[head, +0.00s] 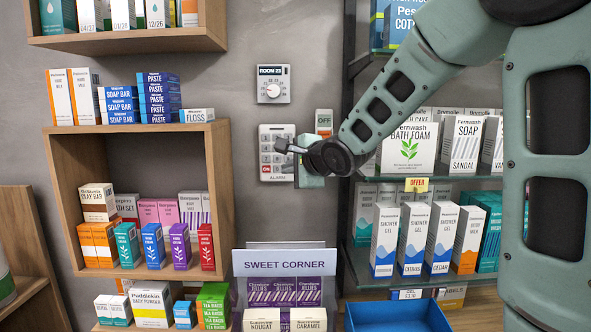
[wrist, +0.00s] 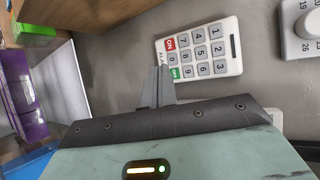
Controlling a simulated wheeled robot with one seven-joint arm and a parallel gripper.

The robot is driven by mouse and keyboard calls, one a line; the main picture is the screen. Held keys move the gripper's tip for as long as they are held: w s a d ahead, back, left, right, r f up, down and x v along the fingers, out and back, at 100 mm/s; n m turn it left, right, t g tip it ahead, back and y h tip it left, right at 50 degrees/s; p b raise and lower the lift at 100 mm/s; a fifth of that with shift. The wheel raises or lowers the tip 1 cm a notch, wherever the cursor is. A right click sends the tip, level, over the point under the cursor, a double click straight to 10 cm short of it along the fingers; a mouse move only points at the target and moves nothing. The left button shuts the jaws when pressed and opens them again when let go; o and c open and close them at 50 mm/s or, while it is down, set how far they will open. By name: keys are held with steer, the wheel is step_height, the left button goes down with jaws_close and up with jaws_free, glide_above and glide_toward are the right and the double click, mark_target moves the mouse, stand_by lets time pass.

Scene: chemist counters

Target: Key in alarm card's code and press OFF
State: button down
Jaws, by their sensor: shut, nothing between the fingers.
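The alarm keypad (head: 265,140) is a white panel on the grey wall, with its red ON key at the lower left. My gripper partly covers its right side. In the wrist view the keypad (wrist: 217,51) shows tilted, with number keys, the red ON key and a green key. My gripper (head: 284,146) is shut and empty in front of the keypad. In the wrist view the fingertips (wrist: 161,70) appear beside the green key; I cannot tell whether they touch. A small panel marked OFF (head: 323,117) is right of the keypad, partly hidden by my arm. No readable code shows.
A dial marked ROOM 23 (head: 273,85) is on the wall above the keypad. A SWEET CORNER stand (head: 284,264) and a blue tray (head: 397,315) are below.

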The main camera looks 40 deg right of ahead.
steer(key=shift+s+f+m, duration=0.15)
steer(key=shift+s+m, duration=0.1)
steer(key=shift+m, duration=0.15)
steer(key=shift+w, duration=0.1)
steer(key=p, duration=0.2)
glide_toward(284, 162)
steer(key=w+a+f, duration=0.1)
steer(key=w+f, duration=0.1)
steer(key=w, duration=0.2)
steer(key=shift+w+d, duration=0.2)
steer(key=shift+w, duration=0.15)
steer(key=shift+f, duration=0.1)
steer(key=shift+w+d+p, duration=0.4)
steer(key=shift+w+p, duration=0.2)
steer(key=shift+p, duration=0.6)
stand_by(1.9)
steer(key=shift+s, duration=0.1)
steer(key=shift+s+a, duration=0.45)
steer(key=shift+s, duration=0.1)
stand_by(0.3)
